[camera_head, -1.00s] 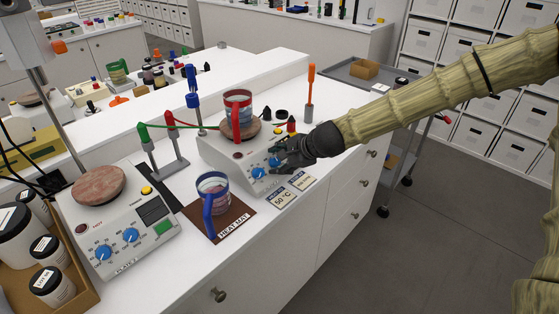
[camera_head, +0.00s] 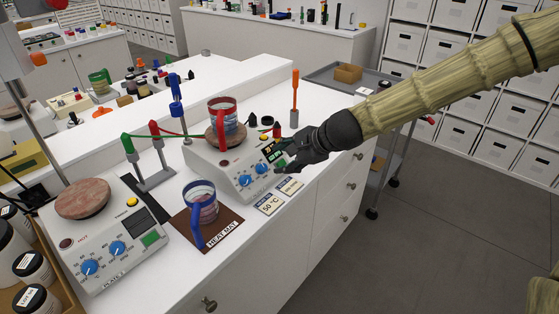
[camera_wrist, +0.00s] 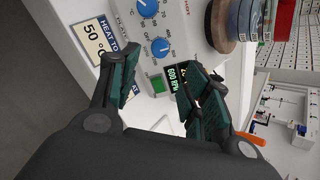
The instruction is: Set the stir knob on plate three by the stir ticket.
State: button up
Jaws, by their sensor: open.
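The hot plate (camera_head: 228,179) beside my gripper has two blue knobs on its sloped front. The knob closer to my gripper (camera_head: 260,169) shows in the wrist view (camera_wrist: 160,47), near and beyond the fingertips; the other knob (camera_head: 245,181) is farther off. A lit display (camera_wrist: 177,77) reads 600 RPM; its upper line is partly hidden. The tickets lie in front: one (camera_head: 269,205) reads 50 °C, and the other (camera_head: 290,187) is too small to read. My gripper (camera_head: 278,160) is open and empty, its fingers apart beside the knob. The plate's number is not legible.
A red-handled mug (camera_head: 222,115) stands on this plate's round top. A blue-handled mug (camera_head: 201,204) stands on the heat mat (camera_head: 218,238). Another hot plate (camera_head: 105,240) is at left. An orange-handled tool (camera_head: 295,95) stands upright behind my gripper.

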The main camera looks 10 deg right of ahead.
jog(key=shift+v, duration=1.05)
jog(key=shift+f, duration=0.15)
jog(key=s+d+f+n+g+h, duration=0.1)
jog(key=s+f+n, duration=0.1)
jog(key=s+f, duration=0.5)
jog(key=s+d+f+n+g+h, duration=0.1)
jog(key=s+f+n+g+h, duration=0.15)
jog(key=f, duration=0.95)
jog(key=s+d+f+n+g+h, duration=0.1)
jog(key=s+f+n, duration=0.2)
jog(key=s+f, duration=0.45)
jog(key=s+d+f+n+g, duration=0.1)
jog(key=s+f+n, duration=0.3)
jog(key=s+f, duration=0.3)
jog(key=s+d+f+n+g+h, duration=0.1)
jog(key=s+f+n, duration=0.4)
jog(key=s, duration=1)
notch_tip(320, 180, down, 3)
jog(key=shift+d+f+g, duration=0.25)
jog(key=shift+g, duration=0.1)
